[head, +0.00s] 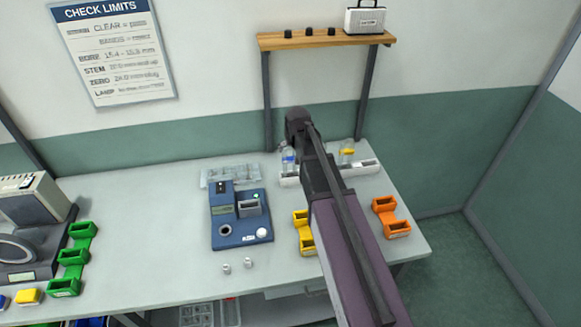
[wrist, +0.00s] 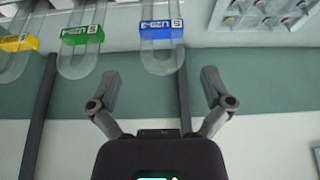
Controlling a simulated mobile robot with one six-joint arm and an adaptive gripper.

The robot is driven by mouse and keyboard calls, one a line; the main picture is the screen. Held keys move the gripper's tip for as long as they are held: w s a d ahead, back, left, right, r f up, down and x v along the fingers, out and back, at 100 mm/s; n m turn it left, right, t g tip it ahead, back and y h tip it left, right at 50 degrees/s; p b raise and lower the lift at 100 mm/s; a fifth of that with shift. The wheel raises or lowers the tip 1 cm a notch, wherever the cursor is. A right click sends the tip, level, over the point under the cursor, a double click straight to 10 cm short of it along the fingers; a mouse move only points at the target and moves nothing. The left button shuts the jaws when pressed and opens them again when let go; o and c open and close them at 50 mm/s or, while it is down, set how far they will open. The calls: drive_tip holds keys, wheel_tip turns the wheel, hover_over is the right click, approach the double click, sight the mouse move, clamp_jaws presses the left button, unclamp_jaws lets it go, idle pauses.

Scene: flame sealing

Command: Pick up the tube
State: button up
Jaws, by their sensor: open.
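Several clear tubes with round ends and coloured label bands show in the wrist view: one with a blue band (wrist: 161,30), one with a green band (wrist: 82,36) and one with a yellow band (wrist: 18,42). My gripper (wrist: 160,80) is open and empty. The blue-banded tube lies ahead, between the lines of the two fingers, apart from them. In the head view a blue-banded tube (head: 288,161) and a yellow-banded tube (head: 347,153) stand at a white rack (head: 368,168) at the bench's back. My arm hides the rack's middle, and the fingers cannot be made out there.
A blue device (head: 228,232) stands left of my arm, before a clear tray (head: 230,173). Yellow bins (head: 305,240) and orange bins (head: 391,216) flank the arm. A wooden shelf (head: 325,39) is above the rack. Green bins (head: 70,270) stand left. Two small metal pieces (head: 237,267) lie in front.

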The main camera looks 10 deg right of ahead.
sight(290, 159)
drive_tip(key=shift+b+x, duration=1.6)
drive_tip(key=shift+x, duration=0.45)
drive_tip(key=shift+f, duration=0.15)
drive_tip(key=shift+b+x, duration=2.45)
drive_tip(key=shift+x, duration=0.05)
drive_tip(key=shift+a, duration=0.1)
drive_tip(key=c, duration=0.9)
